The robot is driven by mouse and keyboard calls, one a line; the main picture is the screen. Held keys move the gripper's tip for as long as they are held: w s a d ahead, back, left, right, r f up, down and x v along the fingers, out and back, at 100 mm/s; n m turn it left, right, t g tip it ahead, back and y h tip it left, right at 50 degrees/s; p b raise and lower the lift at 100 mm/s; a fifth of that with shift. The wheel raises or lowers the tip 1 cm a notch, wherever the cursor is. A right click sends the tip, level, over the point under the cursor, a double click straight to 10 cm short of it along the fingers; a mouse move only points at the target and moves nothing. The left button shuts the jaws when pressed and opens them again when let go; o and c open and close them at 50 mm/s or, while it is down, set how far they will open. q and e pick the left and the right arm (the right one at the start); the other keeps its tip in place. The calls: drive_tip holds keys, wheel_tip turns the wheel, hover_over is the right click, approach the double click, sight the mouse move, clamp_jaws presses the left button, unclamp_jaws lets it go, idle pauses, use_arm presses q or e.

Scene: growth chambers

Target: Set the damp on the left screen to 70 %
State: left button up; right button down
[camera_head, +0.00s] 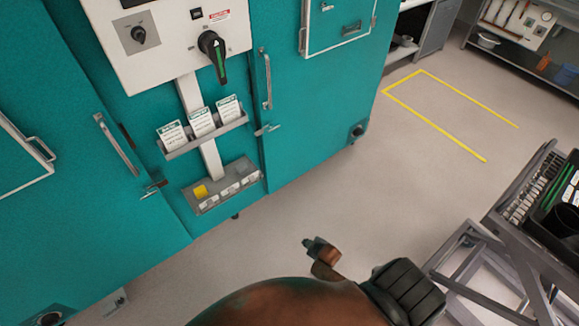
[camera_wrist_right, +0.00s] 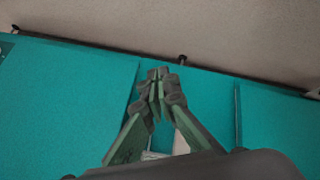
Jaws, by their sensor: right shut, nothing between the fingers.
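No lit screen with a damp reading shows in either view. The white control panel (camera_head: 165,35) on the teal growth chamber is cut off by the top edge in the head view. It bears a large black handle with a green stripe (camera_head: 213,52), pointing down, and a small dark knob (camera_head: 139,34). My right gripper (camera_wrist_right: 158,75) is shut and empty in the wrist view, its fingertips together in front of a teal surface. In the head view only a small dark end of it (camera_head: 311,244) shows, low and apart from the panel. My left gripper is not in view.
A rack of cards (camera_head: 202,126) and a grey tray with a yellow item (camera_head: 224,187) hang below the panel. Door handles (camera_head: 266,78) stick out beside them. A grey cart (camera_head: 470,255) stands at the right. The floor between is clear, with a yellow marking (camera_head: 437,134).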

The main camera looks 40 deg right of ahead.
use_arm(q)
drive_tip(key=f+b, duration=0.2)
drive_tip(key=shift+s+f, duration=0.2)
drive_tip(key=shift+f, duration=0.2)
use_arm(e)
drive_tip(key=s+a+f+m+g, duration=0.1)
drive_tip(key=s+f, duration=0.5)
drive_tip(key=s, duration=0.7)
drive_tip(key=s+a+f+m+g, duration=0.1)
drive_tip(key=s+a+f+g, duration=0.2)
drive_tip(key=s, duration=1)
drive_tip(key=s+a+f+m+g, duration=0.1)
drive_tip(key=s+a+f+g, duration=0.1)
drive_tip(key=s+f, duration=0.7)
drive_tip(key=s+a, duration=0.1)
drive_tip(key=s, duration=0.3)
drive_tip(key=shift+s+f+m+g, duration=0.15)
drive_tip(key=shift+f+m+g, duration=0.15)
drive_tip(key=shift+f+m, duration=0.1)
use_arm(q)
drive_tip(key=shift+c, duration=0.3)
